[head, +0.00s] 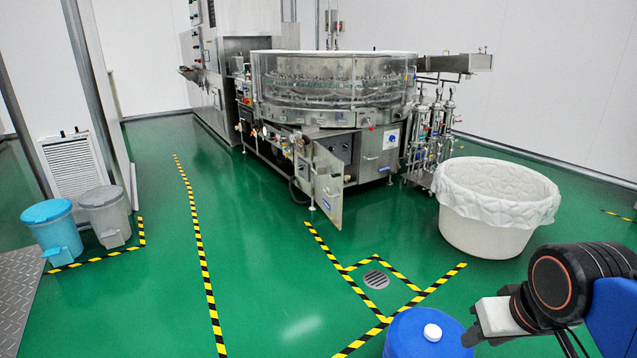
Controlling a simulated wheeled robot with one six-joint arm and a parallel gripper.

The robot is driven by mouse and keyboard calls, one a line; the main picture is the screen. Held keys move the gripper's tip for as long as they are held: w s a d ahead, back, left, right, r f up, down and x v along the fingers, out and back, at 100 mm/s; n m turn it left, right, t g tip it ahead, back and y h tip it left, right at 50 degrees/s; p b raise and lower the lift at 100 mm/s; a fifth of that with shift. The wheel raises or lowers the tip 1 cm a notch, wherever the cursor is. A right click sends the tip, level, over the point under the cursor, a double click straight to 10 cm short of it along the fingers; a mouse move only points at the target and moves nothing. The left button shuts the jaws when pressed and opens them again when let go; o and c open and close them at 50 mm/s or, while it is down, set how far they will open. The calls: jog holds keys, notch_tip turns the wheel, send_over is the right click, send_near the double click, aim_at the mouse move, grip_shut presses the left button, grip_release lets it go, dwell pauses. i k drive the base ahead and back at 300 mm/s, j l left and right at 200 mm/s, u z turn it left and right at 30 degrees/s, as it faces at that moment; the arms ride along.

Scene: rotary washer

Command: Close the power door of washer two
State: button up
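The rotary washer (335,85) stands in the back middle, with a clear round guard on top of a steel base. A steel cabinet door (328,182) at its front corner stands open, swung out toward me, showing part of the cabinet inside (300,160). I cannot read a label that says it is the power door or washer two. My gripper (474,334) is at the lower right, far from the door and in front of it. It touches nothing I can make out. Its fingers are small and partly hidden, so its opening is unclear.
A white lined tub (492,228) stands right of the washer. A blue drum (428,335) with a white cap is at the bottom, close to my gripper. Two bins (107,218) stand at the left. The green floor (240,270) between is clear, with striped tape and a drain (376,279).

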aim_at(328, 191)
jog(key=i+j, duration=0.3)
jog(key=i+j+z, duration=0.1)
jog(key=i+j, duration=0.2)
jog(key=j, duration=0.15)
jog(key=i+j, duration=0.25)
jog(key=j, duration=0.15)
jog(key=i+j+z, duration=0.1)
jog(key=i+j, duration=0.55)
jog(key=i+j+z, duration=0.15)
jog(key=i+j, duration=0.15)
jog(key=j, duration=0.15)
jog(key=i+j, duration=0.3)
jog(key=j, duration=0.15)
jog(key=i+u, duration=0.15)
jog(key=i, duration=0.5)
jog(key=j, duration=0.1)
